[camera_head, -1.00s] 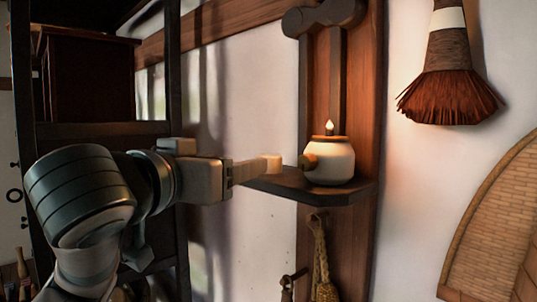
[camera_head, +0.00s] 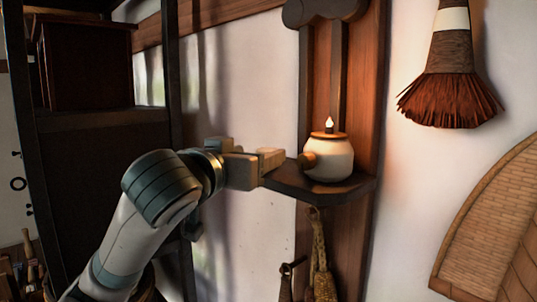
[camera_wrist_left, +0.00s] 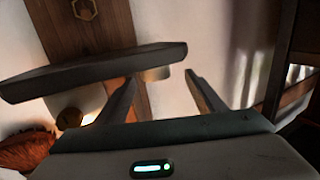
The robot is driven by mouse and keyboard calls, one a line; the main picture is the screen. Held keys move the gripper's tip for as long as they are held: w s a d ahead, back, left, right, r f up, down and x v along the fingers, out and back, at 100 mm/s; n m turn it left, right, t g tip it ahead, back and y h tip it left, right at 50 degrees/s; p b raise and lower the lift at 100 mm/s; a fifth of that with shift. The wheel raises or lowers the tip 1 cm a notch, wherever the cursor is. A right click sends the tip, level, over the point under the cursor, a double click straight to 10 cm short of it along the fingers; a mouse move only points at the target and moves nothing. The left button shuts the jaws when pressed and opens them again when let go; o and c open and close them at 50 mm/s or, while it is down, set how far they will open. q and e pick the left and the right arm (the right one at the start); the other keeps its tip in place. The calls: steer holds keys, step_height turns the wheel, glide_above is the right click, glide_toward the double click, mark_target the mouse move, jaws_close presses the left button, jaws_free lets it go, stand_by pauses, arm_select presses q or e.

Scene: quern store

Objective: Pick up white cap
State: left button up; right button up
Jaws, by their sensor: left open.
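My left gripper (camera_head: 270,161) is open at the left end of a small dark wall shelf (camera_head: 318,191). In the left wrist view, which looks upside down, its two fingers (camera_wrist_left: 160,82) stand apart. A small pale thing that seems to be the white cap (camera_wrist_left: 156,74) shows against the shelf edge, beyond and between the fingertips. It is partly hidden by a finger, and I cannot tell whether they touch. In the head view I cannot clearly separate the cap from the pale fingertips. My right gripper is out of view.
A round white pot (camera_head: 331,161) with a lit flame and a wooden knob (camera_head: 307,160) stands on the shelf, just right of the gripper. A cord (camera_head: 320,262) hangs below. A brush (camera_head: 450,84) hangs at right. A dark rack (camera_head: 92,140) stands at left.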

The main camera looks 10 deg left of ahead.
mark_target(268, 149)
arm_select(q)
steer(key=shift+w+d+r+p, duration=0.2)
steer(key=shift+w+d+p, duration=0.15)
steer(key=shift+w+p, duration=0.5)
steer(key=shift+p+x, duration=1.1)
steer(key=shift+x, duration=0.1)
steer(key=shift+w+d+f, duration=0.2)
steer(key=shift+w+d, duration=0.05)
steer(key=shift+w, duration=0.25)
steer(key=c, duration=1.1)
